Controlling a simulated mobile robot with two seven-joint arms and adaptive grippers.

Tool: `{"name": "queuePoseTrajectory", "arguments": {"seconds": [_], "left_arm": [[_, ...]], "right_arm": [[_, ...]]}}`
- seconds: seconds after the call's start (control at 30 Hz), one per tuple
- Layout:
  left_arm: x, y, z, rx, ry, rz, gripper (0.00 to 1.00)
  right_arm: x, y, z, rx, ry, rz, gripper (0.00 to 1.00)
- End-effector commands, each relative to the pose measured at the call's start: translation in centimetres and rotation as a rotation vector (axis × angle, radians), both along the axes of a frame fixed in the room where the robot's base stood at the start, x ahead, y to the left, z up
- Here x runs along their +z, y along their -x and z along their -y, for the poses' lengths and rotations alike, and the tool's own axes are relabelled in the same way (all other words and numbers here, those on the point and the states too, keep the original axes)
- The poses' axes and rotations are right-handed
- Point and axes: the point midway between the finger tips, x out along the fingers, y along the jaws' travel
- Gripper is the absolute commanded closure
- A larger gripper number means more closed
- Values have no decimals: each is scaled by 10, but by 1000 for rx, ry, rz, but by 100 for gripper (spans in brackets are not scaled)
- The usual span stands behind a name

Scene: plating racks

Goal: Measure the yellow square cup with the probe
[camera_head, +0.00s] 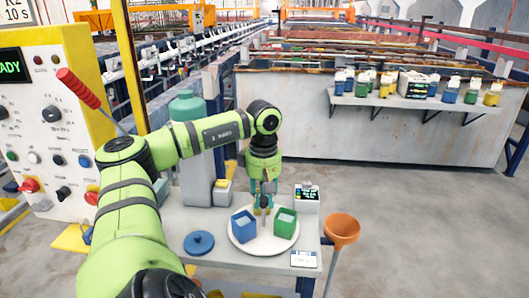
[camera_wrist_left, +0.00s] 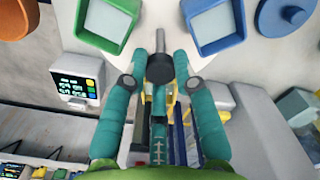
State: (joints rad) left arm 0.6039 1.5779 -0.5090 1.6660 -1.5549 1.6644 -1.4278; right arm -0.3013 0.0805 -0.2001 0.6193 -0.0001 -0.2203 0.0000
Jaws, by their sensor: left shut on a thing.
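My left gripper (camera_head: 264,197) points down above a round white dish (camera_head: 264,246), with its teal fingers shut on a grey probe (camera_wrist_left: 159,68). The probe's grey stem (camera_head: 263,222) hangs between a blue square cup (camera_head: 243,226) and a green square cup (camera_head: 285,223) on the dish. In the left wrist view, the green cup (camera_wrist_left: 104,22) and blue cup (camera_wrist_left: 213,24) stand on either side of the probe tip. A yellow patch (camera_wrist_left: 165,96) shows between the fingers; I cannot tell whether it is a cup or part of the tool. My right gripper is not in view.
A small meter (camera_head: 307,194) stands behind the dish at the right. A blue lid (camera_head: 199,243) lies on the left of the table. An orange funnel (camera_head: 341,230) is beside the right edge. A control panel (camera_head: 52,120) stands left.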

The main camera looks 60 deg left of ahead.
Motion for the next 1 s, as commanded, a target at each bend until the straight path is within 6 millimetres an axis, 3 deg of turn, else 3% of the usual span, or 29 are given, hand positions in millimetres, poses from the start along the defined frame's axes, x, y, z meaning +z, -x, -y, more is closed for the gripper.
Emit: {"name": "queuePoseTrajectory", "arguments": {"seconds": [0.5, 1.0], "left_arm": [[0, 0, -4, -180, -4, -6, 100], [0, -1, -4, -220, -5, -4, 100]], "right_arm": [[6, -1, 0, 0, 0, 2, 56], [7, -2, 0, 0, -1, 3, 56]]}}
